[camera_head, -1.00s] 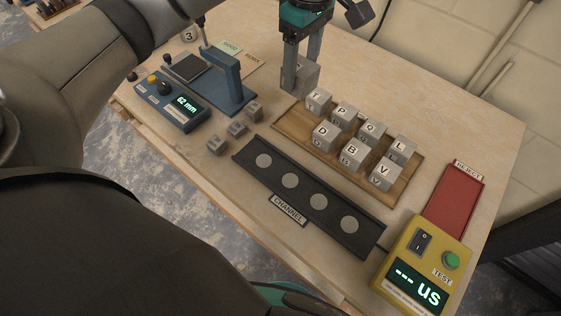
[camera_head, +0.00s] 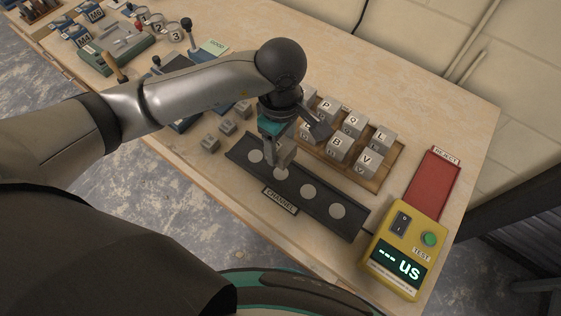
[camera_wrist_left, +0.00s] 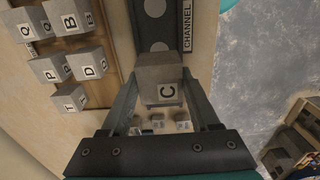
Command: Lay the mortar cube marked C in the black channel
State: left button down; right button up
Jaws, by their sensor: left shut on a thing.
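The grey mortar cube marked C (camera_wrist_left: 165,78) shows in the left wrist view between the two fingers of my left gripper (camera_wrist_left: 165,103), which is shut on it. In the head view my left gripper (camera_head: 279,163) is above the black channel (camera_head: 294,184), near its second pale disc from the left. There the fingers and arm mostly hide the cube. In the left wrist view the channel (camera_wrist_left: 172,35) lies beyond the cube. I cannot tell whether the cube touches the channel. My right gripper is not in view.
A wooden tray (camera_head: 368,187) of lettered cubes stands behind the channel. Several small grey blocks (camera_head: 210,143) lie to its left. A yellow tester (camera_head: 405,250) and a red reject plate (camera_head: 433,183) are at the right. My left arm covers part of the blue gauge.

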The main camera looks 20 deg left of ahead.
aim_at(281, 145)
pick_arm(q)
notch_tip(281, 145, down, 8)
jog(key=shift+f, duration=0.1)
jog(key=shift+b, duration=0.35)
jog(key=shift+f, duration=0.2)
jog(key=shift+c, duration=0.6)
grip_release()
jog(key=shift+r, duration=0.1)
jog(key=shift+r, duration=0.1)
notch_tip(281, 145, up, 12)
jog(key=shift+r, duration=0.1)
